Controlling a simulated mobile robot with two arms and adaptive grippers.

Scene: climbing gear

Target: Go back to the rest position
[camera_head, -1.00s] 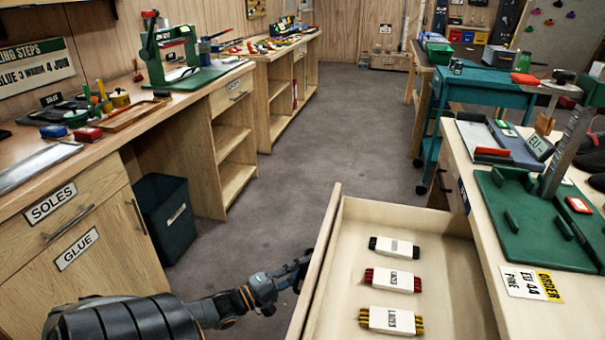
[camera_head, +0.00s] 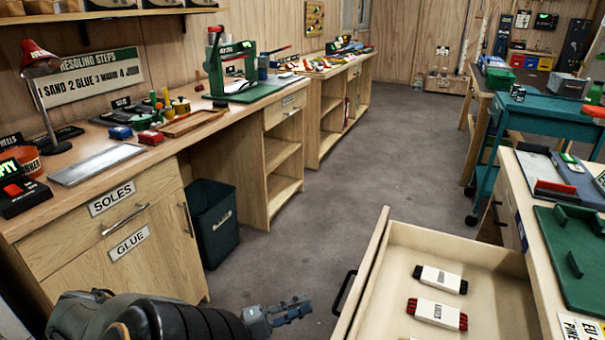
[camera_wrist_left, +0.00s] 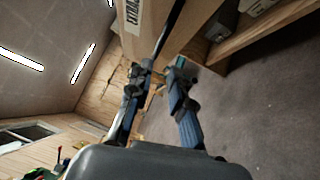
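My left gripper (camera_head: 293,311) is low in the head view, left of the open drawer's dark handle (camera_head: 343,292) and apart from it. In the left wrist view the two fingers of my left gripper (camera_wrist_left: 157,78) stand apart with nothing held between them. The pale wooden drawer (camera_head: 372,270) is pulled out at the lower right. My left arm comes in from the bottom left. My right gripper is not in view.
Wrapped bundles, one with black ends (camera_head: 441,279) and one with red ends (camera_head: 437,313), lie in the drawer. A dark bin (camera_head: 214,225) stands by the left bench cabinet (camera_head: 150,262). A teal cart (camera_head: 545,113) is at the right. Grey floor (camera_head: 320,215) between is free.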

